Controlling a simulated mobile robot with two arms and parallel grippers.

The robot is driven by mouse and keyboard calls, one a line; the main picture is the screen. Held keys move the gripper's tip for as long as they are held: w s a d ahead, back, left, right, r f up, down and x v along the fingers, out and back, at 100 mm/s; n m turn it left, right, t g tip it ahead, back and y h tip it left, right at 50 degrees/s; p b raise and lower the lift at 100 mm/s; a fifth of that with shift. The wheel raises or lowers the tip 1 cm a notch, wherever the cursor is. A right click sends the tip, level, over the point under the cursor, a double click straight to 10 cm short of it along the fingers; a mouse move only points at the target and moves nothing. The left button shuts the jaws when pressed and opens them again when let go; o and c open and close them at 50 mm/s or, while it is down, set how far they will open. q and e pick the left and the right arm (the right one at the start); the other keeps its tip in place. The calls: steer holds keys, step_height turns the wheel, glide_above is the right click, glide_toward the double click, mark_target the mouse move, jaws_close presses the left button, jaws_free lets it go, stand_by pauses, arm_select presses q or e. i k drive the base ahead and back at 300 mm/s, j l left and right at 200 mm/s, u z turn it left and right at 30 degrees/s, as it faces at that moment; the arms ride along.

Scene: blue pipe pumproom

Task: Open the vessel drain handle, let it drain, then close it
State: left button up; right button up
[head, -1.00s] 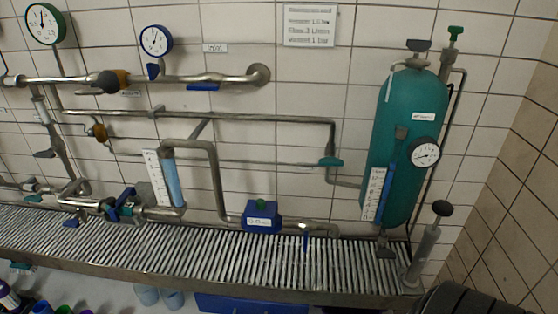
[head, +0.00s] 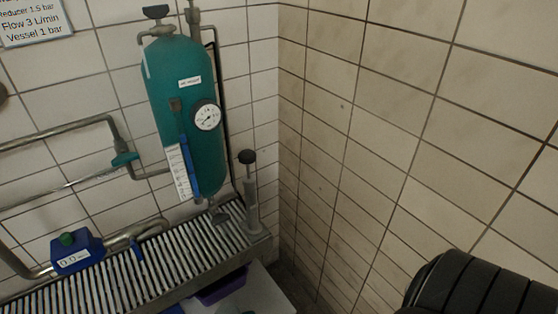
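The green vessel (head: 190,115) stands upright against the tiled wall in the upper left of the head view. A round white gauge (head: 207,116) is on its right side. A blue strip and a white scale (head: 178,172) run down its front. A small dark fitting (head: 219,214) sits under the vessel, just above the slatted grate; I cannot tell whether it is the drain handle or how it is turned. A small blue lever (head: 137,248) stands on the pipe to its left. Neither of my grippers is in view.
A slatted metal grate (head: 184,254) runs below the vessel. A grey cylinder with a black knob (head: 248,157) stands at its right end. A blue box with a display (head: 77,251) is at the lower left. Bare tiled wall (head: 390,120) fills the right side.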

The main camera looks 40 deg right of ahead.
mark_target(218, 219)
steer(key=z, duration=0.75)
